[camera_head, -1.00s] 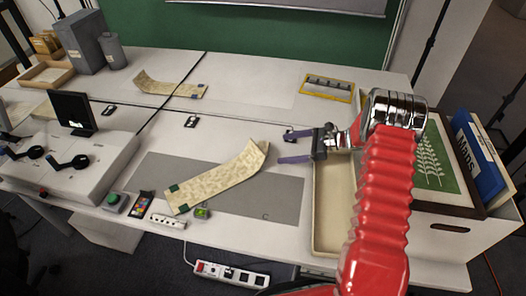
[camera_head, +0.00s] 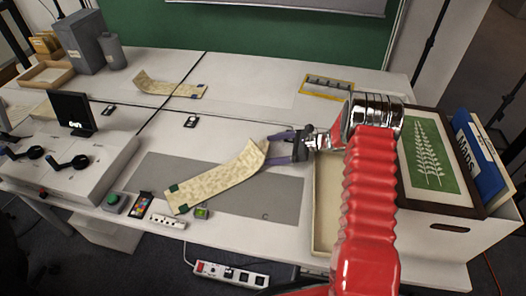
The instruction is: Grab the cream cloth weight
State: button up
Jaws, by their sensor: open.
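I cannot pick out a separate cream cloth weight with certainty. A long cream mottled strip (camera_head: 215,182) lies on the grey mat (camera_head: 270,197), its right end curled up. Small dark green pieces (camera_head: 182,209) sit at its lower left end. My gripper (camera_head: 267,150) is open, its two purple-grey fingers pointing left at the curled end. The fingertips overlap that end in the picture; whether they touch it I cannot tell.
A cream tray (camera_head: 325,215) and a box holding a framed fern picture (camera_head: 428,160) and blue folder (camera_head: 478,160) stand right. A yellow-edged frame (camera_head: 327,88) lies behind my gripper. A device with black knobs (camera_head: 70,162) stands left.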

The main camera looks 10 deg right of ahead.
jog(key=shift+w+a+f, duration=0.1)
jog(key=shift+a+f, duration=0.05)
jog(key=shift+a, duration=0.15)
jog(key=shift+c, duration=0.4)
jog(key=c, duration=1.4)
